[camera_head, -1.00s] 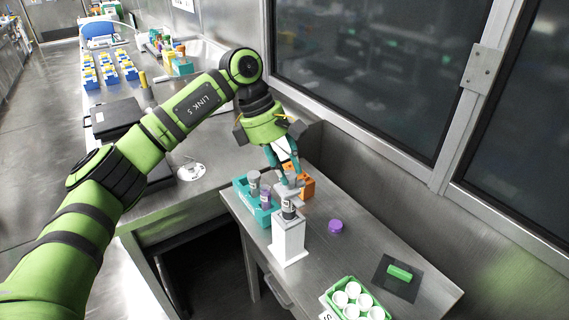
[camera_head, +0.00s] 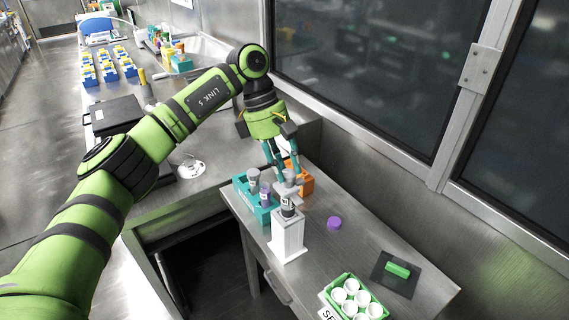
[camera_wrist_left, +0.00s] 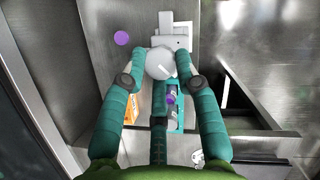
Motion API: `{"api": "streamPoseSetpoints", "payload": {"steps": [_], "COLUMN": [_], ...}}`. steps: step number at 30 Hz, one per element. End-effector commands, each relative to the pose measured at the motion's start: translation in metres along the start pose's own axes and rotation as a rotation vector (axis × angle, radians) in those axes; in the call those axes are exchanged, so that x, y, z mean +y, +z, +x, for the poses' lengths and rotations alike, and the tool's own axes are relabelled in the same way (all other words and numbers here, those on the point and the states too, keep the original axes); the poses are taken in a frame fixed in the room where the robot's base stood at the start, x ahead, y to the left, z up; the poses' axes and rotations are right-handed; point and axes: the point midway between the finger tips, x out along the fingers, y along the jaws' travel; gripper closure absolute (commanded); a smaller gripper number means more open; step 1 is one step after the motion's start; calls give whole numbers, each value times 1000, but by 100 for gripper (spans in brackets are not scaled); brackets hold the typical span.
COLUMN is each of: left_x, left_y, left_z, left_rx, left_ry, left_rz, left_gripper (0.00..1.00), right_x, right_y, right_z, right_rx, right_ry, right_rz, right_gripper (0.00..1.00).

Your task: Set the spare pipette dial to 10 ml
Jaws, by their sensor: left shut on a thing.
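The white pipette stand (camera_head: 288,238) stands upright on the small steel side table and holds the spare pipette (camera_head: 287,208) upright. The spare pipette dial (camera_head: 289,175) is a grey knob on top. My left gripper (camera_head: 284,181) comes down from above, its teal fingers shut on either side of the dial. In the left wrist view the round grey dial (camera_wrist_left: 160,64) sits between the fingertips of my left gripper (camera_wrist_left: 164,58), with the white stand (camera_wrist_left: 176,30) beyond it. I cannot read the dial's setting. My right gripper is not in view.
A teal rack (camera_head: 262,214) with grey- and purple-topped items stands close left of the stand. An orange block (camera_head: 305,182) is just behind. A purple cap (camera_head: 334,223), a green holder with white tubes (camera_head: 345,284) and a green block (camera_head: 397,270) lie to the right.

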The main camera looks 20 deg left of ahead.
Motion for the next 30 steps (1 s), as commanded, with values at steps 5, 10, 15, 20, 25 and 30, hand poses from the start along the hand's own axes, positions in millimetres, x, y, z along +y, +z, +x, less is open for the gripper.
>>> {"api": "streamPoseSetpoints", "payload": {"steps": [5,10,15,20,25,30], "left_x": [0,0,0,1,1,0], "left_y": [0,0,0,1,1,1], "left_z": [0,0,-4,-28,-66,-100], "left_rx": [0,0,0,0,0,0], "left_ry": [0,0,2,5,6,4], "left_rz": [0,-1,-1,-2,-1,-2], "left_gripper": [45,45,45,45,45,45], "right_x": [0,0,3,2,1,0], "right_y": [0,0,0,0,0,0], "right_z": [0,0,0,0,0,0], "right_rx": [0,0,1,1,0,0], "right_ry": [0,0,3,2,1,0], "right_rz": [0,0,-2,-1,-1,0], "right_gripper": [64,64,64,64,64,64]}}
